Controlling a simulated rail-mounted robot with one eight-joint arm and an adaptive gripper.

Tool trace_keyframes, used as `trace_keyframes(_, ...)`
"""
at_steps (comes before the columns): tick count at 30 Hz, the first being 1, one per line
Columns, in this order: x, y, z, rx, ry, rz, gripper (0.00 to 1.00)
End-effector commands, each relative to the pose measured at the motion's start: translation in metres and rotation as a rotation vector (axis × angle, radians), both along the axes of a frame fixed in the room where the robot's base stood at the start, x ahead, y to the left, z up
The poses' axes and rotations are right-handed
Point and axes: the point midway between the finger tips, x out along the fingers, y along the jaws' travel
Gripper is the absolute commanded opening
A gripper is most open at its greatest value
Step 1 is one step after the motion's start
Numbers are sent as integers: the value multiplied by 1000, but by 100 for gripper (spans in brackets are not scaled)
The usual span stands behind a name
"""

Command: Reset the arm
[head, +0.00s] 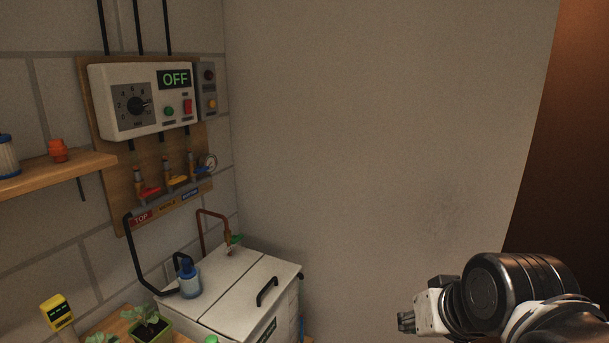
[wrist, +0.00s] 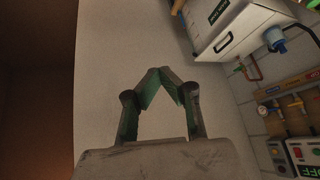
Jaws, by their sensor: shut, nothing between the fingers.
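My gripper (head: 407,321) is at the lower right in the head view, in front of the bare grey wall. In the wrist view my gripper (wrist: 160,72) points at the wall, its two fingertips meeting at a point. It is shut and empty. It is apart from all the objects around. My dark arm links fill the lower right corner of the head view.
A control box (head: 140,100) reading OFF hangs on the left wall above valves (head: 165,183). A white chest (head: 240,290) with a blue-capped bottle (head: 189,280) stands below. A shelf (head: 60,172) juts out at left. Space before the wall (head: 380,150) is clear.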

Motion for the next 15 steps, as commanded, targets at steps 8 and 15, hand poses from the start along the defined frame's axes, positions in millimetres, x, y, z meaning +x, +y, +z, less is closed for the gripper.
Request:
trace_keyframes(8, -34, -24, -36, -97, 3, -7, 0)
trace_keyframes(15, -34, -24, -37, -100, 3, -6, 0)
